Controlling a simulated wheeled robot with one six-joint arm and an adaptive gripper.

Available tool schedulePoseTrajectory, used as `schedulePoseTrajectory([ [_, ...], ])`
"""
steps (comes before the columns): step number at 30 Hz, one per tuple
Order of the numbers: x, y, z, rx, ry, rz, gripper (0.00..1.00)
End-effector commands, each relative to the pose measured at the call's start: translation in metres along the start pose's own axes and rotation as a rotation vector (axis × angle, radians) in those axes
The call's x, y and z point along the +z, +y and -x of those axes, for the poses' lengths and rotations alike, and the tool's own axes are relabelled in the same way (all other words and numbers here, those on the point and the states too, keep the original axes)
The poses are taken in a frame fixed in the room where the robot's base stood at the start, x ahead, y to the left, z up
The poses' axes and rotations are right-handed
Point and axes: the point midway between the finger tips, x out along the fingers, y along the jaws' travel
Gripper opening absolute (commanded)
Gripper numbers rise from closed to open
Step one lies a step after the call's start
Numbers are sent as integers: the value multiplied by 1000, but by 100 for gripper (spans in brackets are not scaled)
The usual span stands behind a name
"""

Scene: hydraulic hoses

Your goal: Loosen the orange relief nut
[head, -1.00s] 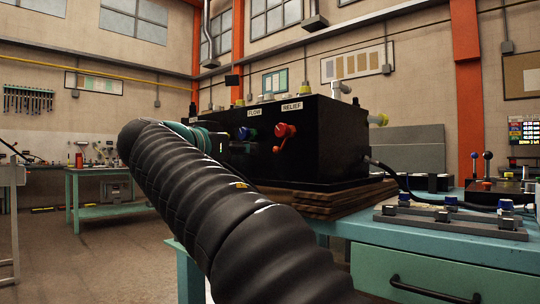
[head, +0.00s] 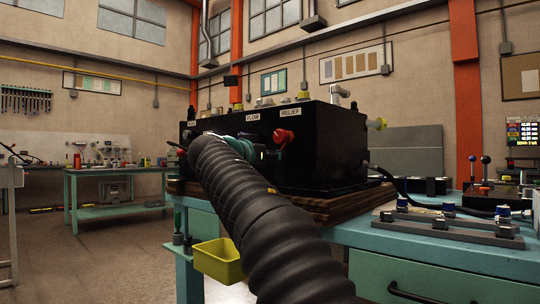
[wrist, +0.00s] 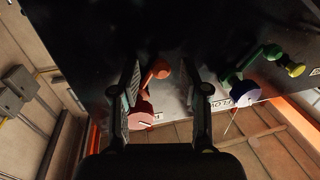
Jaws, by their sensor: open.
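A black valve box (head: 335,140) stands on the bench with a RELIEF label on its front. Below the label is a red knob (head: 284,136), seen also in the wrist view (wrist: 142,117). A smaller orange piece (wrist: 160,69), which looks like the relief nut, sits beside this knob in the wrist view. My gripper (wrist: 165,78) is open, one finger on each side of the orange piece. I cannot tell whether either finger touches it. In the head view my arm hides most of the gripper and the nut.
A blue knob (wrist: 243,94) by the FLOW label and green and yellow fittings (wrist: 270,54) lie right of the fingers in the wrist view. A yellow bin (head: 218,261) hangs at the bench's left side. A metal rail with bolts (head: 450,225) lies on the bench at right.

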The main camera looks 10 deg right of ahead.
Motion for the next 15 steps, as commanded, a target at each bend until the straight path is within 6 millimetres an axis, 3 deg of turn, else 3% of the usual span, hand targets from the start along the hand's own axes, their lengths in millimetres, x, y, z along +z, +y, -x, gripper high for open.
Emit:
schedulePoseTrajectory([
  [7,0,0,0,0,0,0,45],
  [12,0,0,0,0,-1,0,3],
  [15,0,0,0,0,-1,1,0],
])
